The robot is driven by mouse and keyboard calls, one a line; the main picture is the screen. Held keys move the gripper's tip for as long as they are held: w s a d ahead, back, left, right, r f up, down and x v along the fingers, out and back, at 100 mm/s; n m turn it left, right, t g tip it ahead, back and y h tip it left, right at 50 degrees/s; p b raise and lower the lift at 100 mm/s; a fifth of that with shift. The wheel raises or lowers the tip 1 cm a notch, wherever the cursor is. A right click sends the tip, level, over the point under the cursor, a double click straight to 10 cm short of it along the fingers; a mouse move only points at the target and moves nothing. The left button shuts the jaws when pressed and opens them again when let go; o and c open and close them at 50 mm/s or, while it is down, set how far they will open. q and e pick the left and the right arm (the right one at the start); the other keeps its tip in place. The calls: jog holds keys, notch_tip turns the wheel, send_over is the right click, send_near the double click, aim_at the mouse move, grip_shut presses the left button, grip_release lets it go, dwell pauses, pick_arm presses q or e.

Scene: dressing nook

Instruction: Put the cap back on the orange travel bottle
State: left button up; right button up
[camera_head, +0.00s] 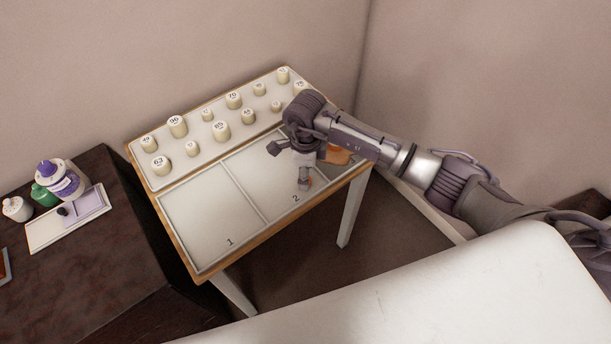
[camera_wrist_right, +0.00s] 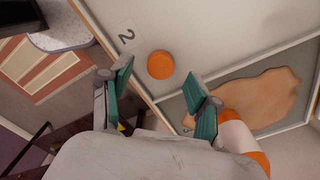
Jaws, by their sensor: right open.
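In the right wrist view a round orange cap (camera_wrist_right: 160,65) lies flat on the pale panel beside the printed 2. A bit of orange, likely the cap (camera_head: 311,182), shows next to a fingertip in the head view. My right gripper (camera_wrist_right: 160,84) is open and empty, with the cap lying between and beyond its fingertips; in the head view it (camera_head: 290,166) is above panel 2. A white bottle with orange parts (camera_wrist_right: 237,135) is beside the right-hand finger, partly hidden by the gripper. My left gripper is out of view.
A tan, irregular flat patch (camera_wrist_right: 262,98) lies on a grey strip near the bottle. Several numbered cream cylinders (camera_head: 220,131) stand on the white board behind. Panel 1 (camera_head: 205,222) is clear. Bottles (camera_head: 66,183) stand on the dark cabinet at left.

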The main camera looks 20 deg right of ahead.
jog(key=shift+f, duration=1.1)
jog(key=c, duration=0.8)
jog(key=shift+r, duration=0.55)
notch_tip(320, 180, up, 3)
jog(key=shift+w+f+b, duration=0.1)
jog(key=shift+f+b, duration=0.05)
jog(key=shift+b, duration=0.45)
jog(key=s+d+r+b, duration=0.2)
jog(key=s+d+r, duration=0.5)
jog(key=s+d, duration=0.1)
jog(key=shift+s, duration=0.4)
